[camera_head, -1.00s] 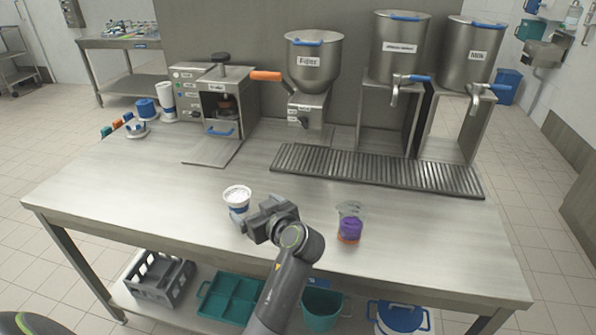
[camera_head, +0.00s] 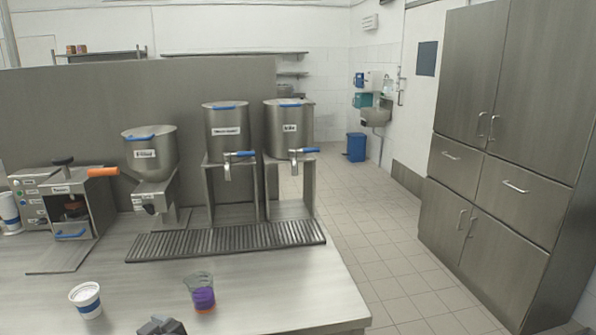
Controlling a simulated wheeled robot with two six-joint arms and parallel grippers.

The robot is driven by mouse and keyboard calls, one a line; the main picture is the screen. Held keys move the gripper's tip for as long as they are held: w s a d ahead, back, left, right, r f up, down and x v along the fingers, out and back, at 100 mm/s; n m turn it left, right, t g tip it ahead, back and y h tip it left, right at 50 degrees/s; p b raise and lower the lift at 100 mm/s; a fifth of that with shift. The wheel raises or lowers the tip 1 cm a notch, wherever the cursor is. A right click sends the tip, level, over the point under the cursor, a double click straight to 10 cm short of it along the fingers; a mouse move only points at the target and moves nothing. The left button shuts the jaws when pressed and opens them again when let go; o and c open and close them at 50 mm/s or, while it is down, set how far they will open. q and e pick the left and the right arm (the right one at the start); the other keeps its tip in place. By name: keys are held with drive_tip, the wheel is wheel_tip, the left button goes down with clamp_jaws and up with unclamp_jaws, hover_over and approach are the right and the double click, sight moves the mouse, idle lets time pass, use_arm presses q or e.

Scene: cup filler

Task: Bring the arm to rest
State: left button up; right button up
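One of my grippers (camera_head: 162,326) shows only as a small dark part at the bottom edge, low over the front of the table (camera_head: 260,285). Its fingers are mostly cut off by the frame, so I cannot tell whether it is open or shut. A white and blue cup (camera_head: 86,300) stands upright on the table to its left. A clear cup with purple and orange contents (camera_head: 201,292) stands to its right. The gripper looks apart from both cups. My other gripper is not in view.
A drip grate (camera_head: 228,240) lies before two steel tanks with taps (camera_head: 226,132) (camera_head: 289,128). A hopper (camera_head: 150,150) and a sealing machine (camera_head: 62,205) stand to the left. Steel cabinets (camera_head: 500,140) stand at the right, with open floor (camera_head: 385,255) between.

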use_arm(q)
drive_tip(key=s+a+f+m+g+h, duration=0.1)
drive_tip(key=s+f+m+h, duration=0.3)
drive_tip(key=s+f, duration=0.45)
drive_tip(key=s+a+f+m+g+h, duration=0.1)
drive_tip(key=s+f+m+h, duration=0.3)
drive_tip(key=s, duration=0.8)
drive_tip(key=s+d+f+m+g+h, duration=0.1)
drive_tip(key=s+d+m+g+h, duration=0.2)
drive_tip(key=s, duration=0.7)
drive_tip(key=s+d+f+x, duration=0.1)
drive_tip(key=s+x, duration=0.2)
drive_tip(key=x, duration=0.9)
drive_tip(key=s+d+x, duration=0.2)
drive_tip(key=x, duration=1)
drive_tip(key=s+f+g, duration=0.1)
drive_tip(key=s+f, duration=1.4)
drive_tip(key=f, duration=0.1)
drive_tip(key=shift+d+f, duration=0.2)
drive_tip(key=shift+f, duration=0.15)
use_arm(e)
drive_tip(key=shift+w+a, duration=0.35)
drive_tip(key=shift+a, duration=0.1)
